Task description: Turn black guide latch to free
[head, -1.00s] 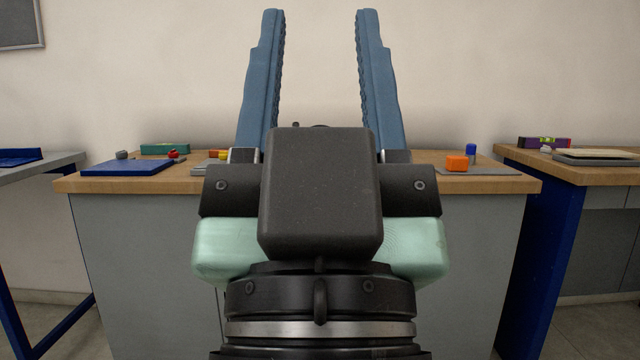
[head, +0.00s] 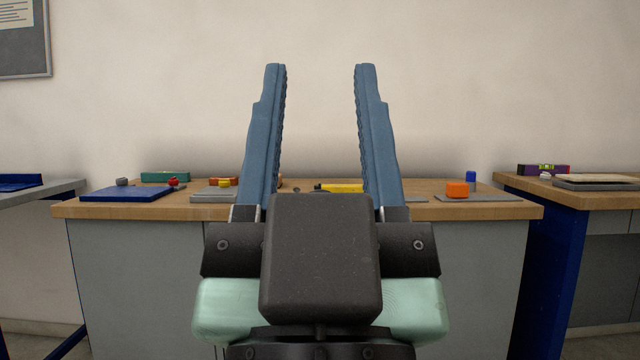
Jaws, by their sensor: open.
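My gripper (head: 320,75) is open and empty. Its two blue fingers point up in the head view, in front of the middle bench and the wall behind it. A small black part (head: 320,188) shows between the fingers at the back of the bench top, just above my gripper's dark housing. It may be the black guide latch, but it is mostly hidden and I cannot tell how it is turned. A yellow bar (head: 344,188) lies beside it on its right. My gripper is apart from both.
The wooden bench (head: 150,209) carries a blue plate (head: 127,194), a teal block (head: 165,177), a small red part (head: 173,182), an orange block (head: 457,189) and a blue cylinder (head: 471,178). Other benches stand at left and right. The air above the bench is free.

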